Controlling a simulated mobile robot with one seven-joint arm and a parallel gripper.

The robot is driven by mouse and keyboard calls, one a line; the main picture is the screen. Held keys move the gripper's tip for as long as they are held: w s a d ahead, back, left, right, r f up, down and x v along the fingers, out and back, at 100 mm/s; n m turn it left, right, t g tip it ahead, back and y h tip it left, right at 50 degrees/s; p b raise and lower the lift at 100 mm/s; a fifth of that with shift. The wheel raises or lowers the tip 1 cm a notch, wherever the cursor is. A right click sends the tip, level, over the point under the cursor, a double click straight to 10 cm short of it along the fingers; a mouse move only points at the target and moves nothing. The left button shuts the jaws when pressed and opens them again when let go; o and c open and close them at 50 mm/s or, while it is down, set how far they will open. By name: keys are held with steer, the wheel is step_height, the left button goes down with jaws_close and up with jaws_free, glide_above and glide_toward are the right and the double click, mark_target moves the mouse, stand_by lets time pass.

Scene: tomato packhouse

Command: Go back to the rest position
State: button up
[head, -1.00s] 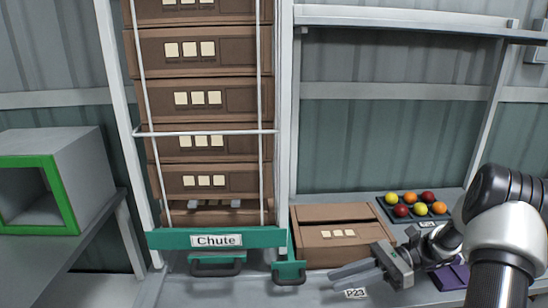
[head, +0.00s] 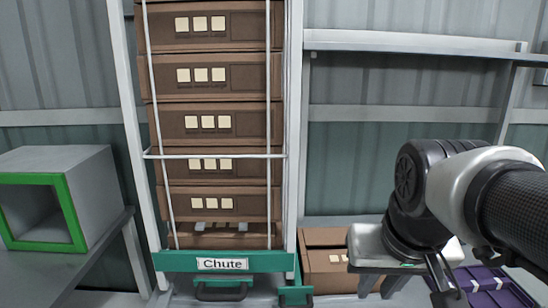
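My arm reaches in from the right edge in the head view and bends down at a black and white wrist. My gripper (head: 380,287) hangs below the pale hand block, in front of the open brown box. Its two grey fingers stand apart, and I see nothing between them. The lower ends of the fingers are close to the bottom of the picture.
A rack holds a stack of brown boxes (head: 215,122) behind a green bar labelled Chute (head: 222,264). A brown box (head: 325,240) stands right of it, partly hidden. A purple crate (head: 490,290) lies lower right. A green-framed grey box (head: 80,195) stands left.

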steer(key=s+a+f+n+t, duration=0.1)
steer(key=s+a+f, duration=0.1)
steer(key=s+a, duration=0.15)
step_height(320, 180, up, 19)
steer(key=p, duration=1.9)
steer(key=shift+s+d+r, duration=0.15)
steer(key=shift+s, duration=0.15)
steer(key=shift+d, duration=0.1)
